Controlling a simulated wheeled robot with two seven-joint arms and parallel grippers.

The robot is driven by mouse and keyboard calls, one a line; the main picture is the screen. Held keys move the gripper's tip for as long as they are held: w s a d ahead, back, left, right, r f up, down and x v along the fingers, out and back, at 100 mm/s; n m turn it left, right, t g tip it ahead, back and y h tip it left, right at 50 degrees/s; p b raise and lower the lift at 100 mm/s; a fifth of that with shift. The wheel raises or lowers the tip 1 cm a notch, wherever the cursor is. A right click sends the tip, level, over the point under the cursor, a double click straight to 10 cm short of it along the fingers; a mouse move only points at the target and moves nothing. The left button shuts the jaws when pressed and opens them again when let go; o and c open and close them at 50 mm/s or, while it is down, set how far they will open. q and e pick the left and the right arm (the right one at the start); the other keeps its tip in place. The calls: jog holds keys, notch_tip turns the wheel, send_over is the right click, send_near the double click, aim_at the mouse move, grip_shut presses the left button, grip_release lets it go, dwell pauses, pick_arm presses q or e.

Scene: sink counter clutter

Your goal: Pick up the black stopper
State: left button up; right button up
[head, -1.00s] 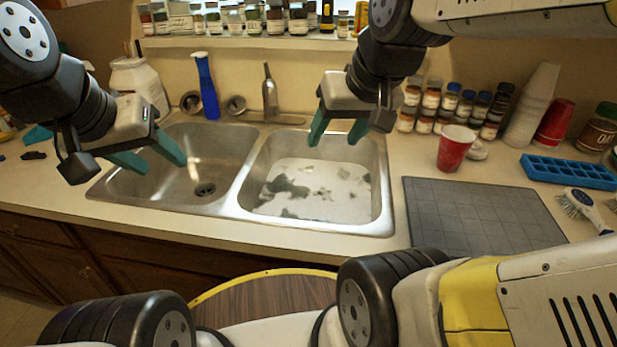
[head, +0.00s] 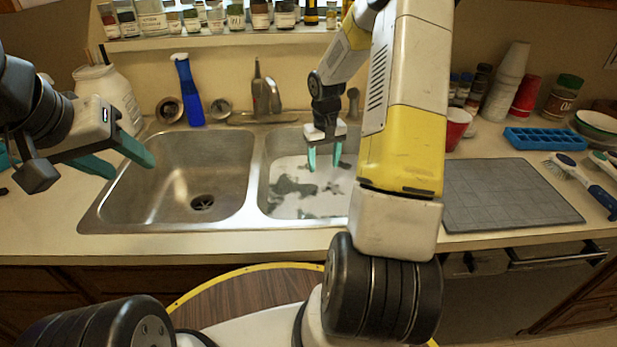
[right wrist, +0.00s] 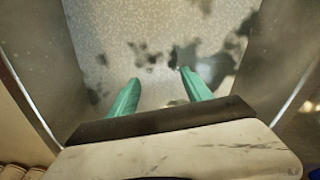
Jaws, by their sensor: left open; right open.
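I cannot pick out the black stopper with certainty. The right basin (head: 290,212) has a pale speckled bottom with dark patches. In the right wrist view, small dark spots lie just ahead of my right fingertips, and I cannot tell whether one is the stopper. My right gripper (head: 324,168) points down into the right basin, open and empty; its two green fingers also show in the right wrist view (right wrist: 160,77). My left gripper (head: 132,169) is open and empty over the left edge of the sink. The left basin (head: 170,200) has a drain (head: 203,202).
A faucet (head: 262,95) and a blue bottle (head: 188,90) stand behind the sink. A grey mat (head: 510,195), a blue tray (head: 545,139), a brush (head: 580,180) and a red cup (head: 457,128) are on the right counter. My right arm hides part of the right basin.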

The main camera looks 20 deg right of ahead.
aim_at(324, 188)
jog(key=f, duration=1.2)
jog(key=shift+w+d, duration=0.3)
jog(key=shift+w, duration=0.05)
jog(key=shift+r, duration=0.1)
grip_shut()
